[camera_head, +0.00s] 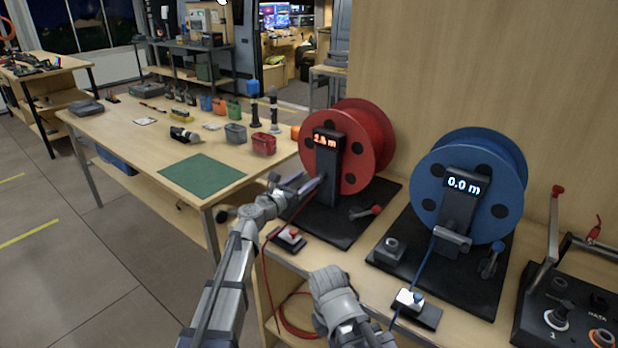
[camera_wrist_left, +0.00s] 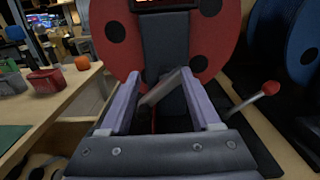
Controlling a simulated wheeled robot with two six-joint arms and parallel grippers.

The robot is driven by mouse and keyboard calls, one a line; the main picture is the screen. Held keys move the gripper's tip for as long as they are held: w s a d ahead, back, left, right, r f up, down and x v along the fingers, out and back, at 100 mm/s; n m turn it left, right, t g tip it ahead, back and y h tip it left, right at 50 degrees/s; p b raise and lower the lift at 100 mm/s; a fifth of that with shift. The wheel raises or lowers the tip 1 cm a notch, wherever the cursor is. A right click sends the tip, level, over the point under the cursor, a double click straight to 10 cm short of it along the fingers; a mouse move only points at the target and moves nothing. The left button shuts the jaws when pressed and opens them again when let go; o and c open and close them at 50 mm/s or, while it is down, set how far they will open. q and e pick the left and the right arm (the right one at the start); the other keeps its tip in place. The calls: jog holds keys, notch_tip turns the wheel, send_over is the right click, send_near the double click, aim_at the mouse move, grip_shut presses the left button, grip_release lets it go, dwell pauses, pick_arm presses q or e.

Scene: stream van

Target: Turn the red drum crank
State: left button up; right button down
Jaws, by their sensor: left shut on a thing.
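The red drum (camera_head: 372,135) stands on a black base, with a dark post and a lit display in front. Its crank (camera_head: 365,212), a grey lever with a red knob, sticks out low at the right of the post; in the left wrist view the crank (camera_wrist_left: 262,93) lies to the right, outside my fingers. My left gripper (camera_head: 312,186) is at the front of the post. In the left wrist view its fingers (camera_wrist_left: 162,98) are on either side of a grey bar (camera_wrist_left: 160,90) on the post, and it is shut on that bar. No right gripper fingers show.
A blue drum (camera_head: 468,185) reading 0.0 m stands to the right, with its own crank (camera_head: 490,262). A small switch box (camera_head: 288,238) sits in front of the red drum. A red cable (camera_head: 268,290) hangs at the front edge. A workbench with a green mat (camera_head: 203,174) is left.

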pick_arm(q)
jog(key=f+v, duration=0.1)
jog(key=v, duration=0.6)
jog(key=shift+s+a, duration=0.15)
jog(key=shift+s, duration=0.1)
dwell(0.7)
dwell(0.4)
jog(key=v, duration=0.7)
jog(key=shift+s+a+r, duration=0.15)
jog(key=shift+s+a, duration=0.1)
jog(key=shift+s, duration=0.05)
jog(key=shift+d, duration=0.1)
